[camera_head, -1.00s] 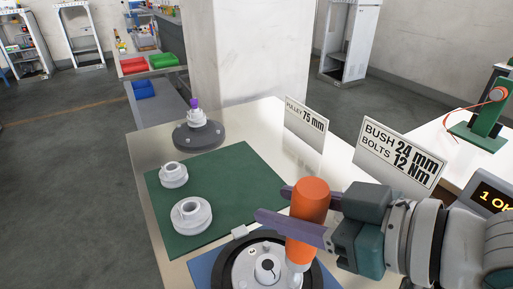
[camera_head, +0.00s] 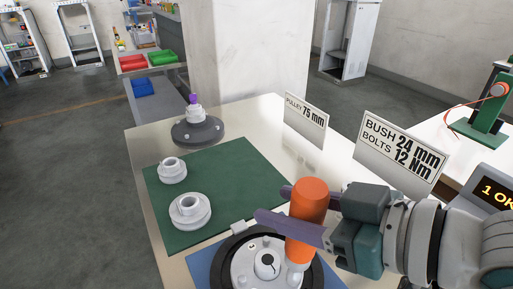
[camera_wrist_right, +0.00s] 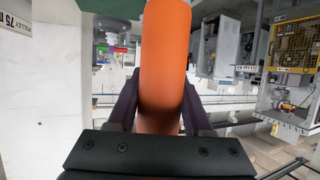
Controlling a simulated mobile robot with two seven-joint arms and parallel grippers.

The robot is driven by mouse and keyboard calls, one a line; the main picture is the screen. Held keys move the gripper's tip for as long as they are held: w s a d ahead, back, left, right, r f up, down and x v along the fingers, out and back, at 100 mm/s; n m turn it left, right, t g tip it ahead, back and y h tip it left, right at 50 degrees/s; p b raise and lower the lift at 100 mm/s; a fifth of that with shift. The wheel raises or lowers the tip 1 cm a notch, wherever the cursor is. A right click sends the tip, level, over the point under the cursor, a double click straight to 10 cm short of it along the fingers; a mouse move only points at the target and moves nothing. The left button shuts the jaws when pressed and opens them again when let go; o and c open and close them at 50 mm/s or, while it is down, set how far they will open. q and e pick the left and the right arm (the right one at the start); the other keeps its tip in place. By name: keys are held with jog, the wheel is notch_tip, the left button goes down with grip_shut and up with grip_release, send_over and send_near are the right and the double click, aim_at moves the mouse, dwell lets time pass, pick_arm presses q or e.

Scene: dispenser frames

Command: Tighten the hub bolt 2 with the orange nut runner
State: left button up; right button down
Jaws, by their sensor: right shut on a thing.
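The orange nut runner (camera_head: 308,205) stands upright between the fingers of my right gripper (camera_head: 290,208), which is shut on it. It also shows large between the fingers in the right wrist view (camera_wrist_right: 163,70). The nut runner's grey lower end is over the right side of the hub (camera_head: 262,262), a light grey disc in a dark ring. The bolt under the nut runner is hidden, so I cannot tell whether the tip touches it. Another bolt head (camera_head: 252,245) shows on the hub's upper left. My left gripper is not in view.
Two grey bushes (camera_head: 190,210) stand on the green mat (camera_head: 235,180). A dark round base with a purple-tipped post (camera_head: 197,128) stands behind. Signs read "PULLEY 75 mm" (camera_head: 306,110) and "BUSH 24 mm BOLTS 12 Nm" (camera_head: 400,147). A display (camera_head: 493,195) reading "1 OK" is at the right.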

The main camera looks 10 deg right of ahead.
jog(key=shift+f, duration=0.1)
jog(key=shift+f, duration=0.2)
dwell(0.6)
jog(key=shift+f, duration=0.15)
dwell(1.3)
notch_tip(320, 180, up, 7)
jog(key=p, duration=0.6)
jog(key=shift+f, duration=0.2)
jog(key=shift+w, duration=0.1)
